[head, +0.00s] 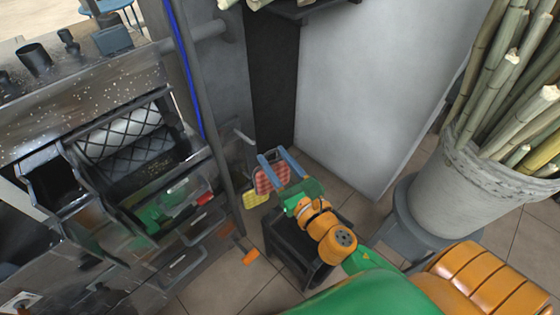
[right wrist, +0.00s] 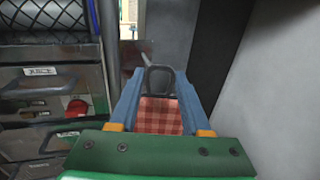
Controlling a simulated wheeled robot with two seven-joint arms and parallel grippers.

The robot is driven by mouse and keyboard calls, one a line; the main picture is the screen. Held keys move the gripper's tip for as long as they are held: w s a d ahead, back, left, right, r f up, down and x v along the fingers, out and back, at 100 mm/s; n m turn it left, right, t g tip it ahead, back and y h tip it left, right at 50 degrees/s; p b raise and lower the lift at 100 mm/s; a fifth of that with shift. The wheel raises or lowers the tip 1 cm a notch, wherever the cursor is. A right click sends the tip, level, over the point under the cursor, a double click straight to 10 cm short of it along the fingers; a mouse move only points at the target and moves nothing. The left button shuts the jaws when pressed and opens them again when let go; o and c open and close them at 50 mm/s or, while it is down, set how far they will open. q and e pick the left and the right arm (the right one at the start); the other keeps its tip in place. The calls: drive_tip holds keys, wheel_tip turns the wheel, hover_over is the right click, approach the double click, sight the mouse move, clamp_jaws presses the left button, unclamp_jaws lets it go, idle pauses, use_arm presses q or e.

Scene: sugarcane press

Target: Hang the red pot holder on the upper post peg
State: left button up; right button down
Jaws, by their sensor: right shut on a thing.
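The red pot holder (head: 265,181) is red checked cloth with a grey edge and loop. My right gripper (head: 273,156) is shut on it, with one blue finger on each side. In the right wrist view the pot holder (right wrist: 160,115) sits between the fingers of that gripper (right wrist: 158,80), its dark loop standing up at the far end. The grey post (head: 216,130) stands just left of it. My left gripper is not in view.
A yellow pot holder (head: 256,198) hangs lower by the post. A black stool (head: 290,240) stands below my gripper. The metal press cabinet (head: 90,150) with drawers is at left. A bucket of cane (head: 440,190) stands at right, and a pale wall panel (head: 370,100) is behind.

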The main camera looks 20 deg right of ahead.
sight(250, 143)
drive_tip(key=shift+w+a+r, duration=0.1)
drive_tip(key=shift+w+a, duration=0.15)
drive_tip(key=shift+w, duration=0.15)
drive_tip(key=shift+w+a+f+b, duration=0.2)
drive_tip(key=shift+w+a+f, duration=0.15)
drive_tip(key=shift+w, duration=0.85)
drive_tip(key=shift+w+a+f+b, duration=0.25)
drive_tip(key=shift+w+a, duration=0.25)
drive_tip(key=shift+w, duration=0.75)
drive_tip(key=shift+w+a+f+b, duration=0.15)
drive_tip(key=shift+w+a+f, duration=0.2)
drive_tip(key=shift+w, duration=0.85)
drive_tip(key=shift+c, duration=1.4)
unclamp_jaws()
